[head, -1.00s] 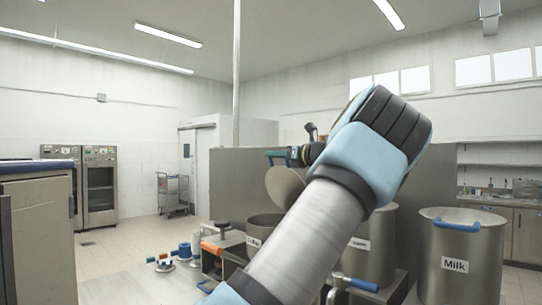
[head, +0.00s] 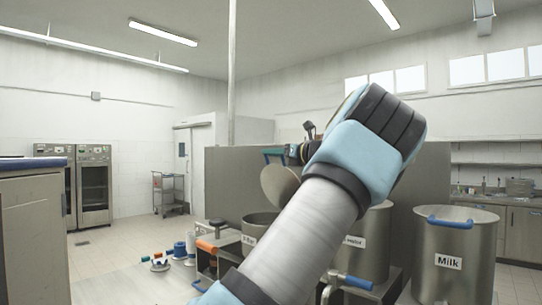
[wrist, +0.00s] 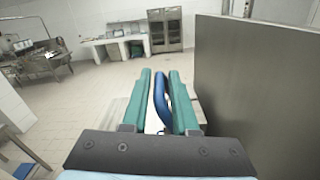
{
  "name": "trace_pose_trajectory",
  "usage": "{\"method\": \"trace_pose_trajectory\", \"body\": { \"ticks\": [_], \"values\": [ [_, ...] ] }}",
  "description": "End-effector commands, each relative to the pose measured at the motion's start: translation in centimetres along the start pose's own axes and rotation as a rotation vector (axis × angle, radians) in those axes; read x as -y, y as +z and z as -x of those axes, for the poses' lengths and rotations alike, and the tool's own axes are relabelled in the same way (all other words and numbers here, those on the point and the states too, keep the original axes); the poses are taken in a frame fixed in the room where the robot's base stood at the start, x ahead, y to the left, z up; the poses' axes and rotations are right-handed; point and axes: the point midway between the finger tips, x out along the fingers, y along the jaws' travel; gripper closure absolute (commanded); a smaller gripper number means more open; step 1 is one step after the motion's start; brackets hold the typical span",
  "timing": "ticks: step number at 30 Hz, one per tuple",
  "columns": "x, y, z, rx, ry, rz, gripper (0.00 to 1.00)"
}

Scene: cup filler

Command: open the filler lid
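The filler lid (head: 279,184), a round grey disc, stands raised and steeply tilted above a steel pot (head: 258,221) in the head view. My gripper (head: 274,153) is just above the lid, and my arm hides part of the area to its right. In the wrist view, the green fingers of my gripper (wrist: 160,100) lie on both sides of a blue curved handle (wrist: 161,95). The handle's join to the lid is hidden.
A large steel pot labelled Milk (head: 457,250) stands at the right, with another labelled pot (head: 368,255) beside it. A grey panel (head: 230,180) rises behind the pots, close to my gripper. Open floor (head: 110,245) lies to the left.

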Motion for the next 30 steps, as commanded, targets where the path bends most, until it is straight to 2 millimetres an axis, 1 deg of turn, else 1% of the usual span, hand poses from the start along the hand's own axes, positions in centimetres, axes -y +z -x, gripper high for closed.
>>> {"method": "trace_pose_trajectory", "body": {
  "ticks": [3, 9, 12, 15, 18, 21, 30],
  "values": [
    [0.2, -0.5, 2.1, 0.0, -0.005, 0.002, 0.73],
    [0.2, -0.5, 6.1, 0.0, -0.005, 0.003, 0.73],
    [0.1, -0.4, 7.8, -0.001, -0.005, 0.002, 0.73],
    [0.1, -0.3, 9.0, -0.001, -0.003, 0.0, 0.73],
    [0.1, -0.2, 9.8, -0.001, -0.002, 0.0, 0.73],
    [0.0, -0.1, 10.1, -0.001, -0.001, 0.0, 0.73],
    [0.0, -0.1, 10.0, -0.001, -0.001, 0.0, 0.73]
  ]
}}
